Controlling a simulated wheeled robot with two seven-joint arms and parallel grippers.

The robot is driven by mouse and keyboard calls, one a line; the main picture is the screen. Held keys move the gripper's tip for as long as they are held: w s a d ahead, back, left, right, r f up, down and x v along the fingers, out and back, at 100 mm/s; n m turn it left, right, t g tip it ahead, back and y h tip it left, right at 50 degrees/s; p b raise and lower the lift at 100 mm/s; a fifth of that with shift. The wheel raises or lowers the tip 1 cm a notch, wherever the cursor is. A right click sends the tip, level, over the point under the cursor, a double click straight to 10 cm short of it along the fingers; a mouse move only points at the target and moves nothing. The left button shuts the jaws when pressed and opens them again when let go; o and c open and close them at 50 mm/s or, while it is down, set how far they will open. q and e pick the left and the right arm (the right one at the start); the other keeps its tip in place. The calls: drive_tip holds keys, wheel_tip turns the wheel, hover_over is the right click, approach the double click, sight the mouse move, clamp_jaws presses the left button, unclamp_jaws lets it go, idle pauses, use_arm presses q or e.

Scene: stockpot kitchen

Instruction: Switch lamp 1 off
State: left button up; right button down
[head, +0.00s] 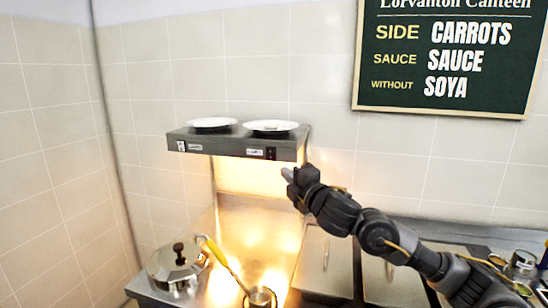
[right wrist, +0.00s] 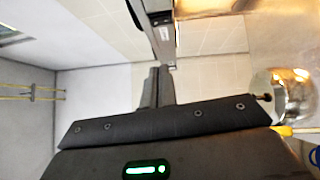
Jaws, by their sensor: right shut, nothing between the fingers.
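The dark grey lamp shelf (head: 235,145) is on the tiled wall, with warm light glowing beneath it. Its front edge carries a switch at the left end (head: 181,146) and a darker switch near the right end (head: 270,153), each beside a small white label too small to read. I cannot tell which switch is lamp 1's. My right gripper (head: 286,174) is shut and empty, just below and right of the right switch, apparently apart from it. In the right wrist view, the shut fingers (right wrist: 155,85) point toward the shelf (right wrist: 160,32). My left gripper is out of view.
Two white plates (head: 213,123) (head: 272,127) sit on the shelf. Below are a lidded steel pot (head: 177,268) and a small pot (head: 260,298) with a yellow-handled ladle (head: 218,255). A menu board (head: 450,60) hangs at upper right. Jars (head: 522,264) stand far right.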

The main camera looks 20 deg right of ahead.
drive_tip(key=p, duration=0.4)
approach(268, 151)
drive_tip(key=w+a, duration=0.2)
drive_tip(key=a, duration=0.1)
drive_tip(key=w, duration=0.1)
drive_tip(key=w+d+p, duration=0.1)
drive_tip(key=w, duration=0.1)
drive_tip(key=shift+w+d+r+p, duration=0.25)
drive_tip(key=shift+d+p, duration=0.15)
drive_tip(key=shift+w, duration=0.1)
